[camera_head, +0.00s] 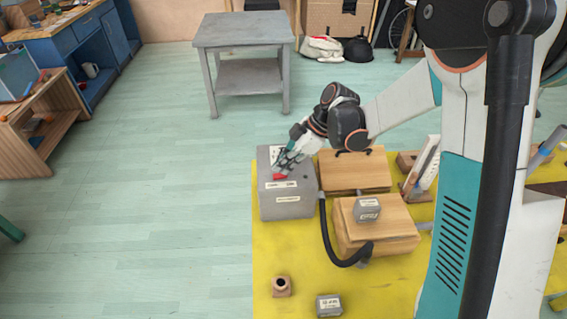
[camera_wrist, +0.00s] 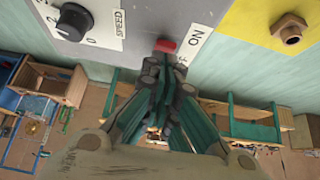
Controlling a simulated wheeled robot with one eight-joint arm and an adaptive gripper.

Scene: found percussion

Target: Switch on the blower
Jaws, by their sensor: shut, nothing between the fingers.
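The blower is a grey box (camera_head: 287,203) on the yellow surface, with a black hose (camera_head: 329,235) leaving its right side. Its red switch (camera_head: 280,177) is on top; in the wrist view the red switch (camera_wrist: 165,45) lies beside a label reading ON, with an OFF label partly hidden. A black knob (camera_wrist: 75,22) marked SPEED is to the left in the wrist view. My gripper (camera_head: 284,164) is over the blower's top, fingers pointing down at the switch. In the wrist view my gripper's shut, empty fingertips (camera_wrist: 165,65) are right at the switch; I cannot tell whether they touch it.
Wooden boxes (camera_head: 352,172) stand right of the blower, one with a small grey block (camera_head: 367,209) on top. A small wooden piece with a dark hole (camera_head: 281,286) and another grey block (camera_head: 329,305) lie in front.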

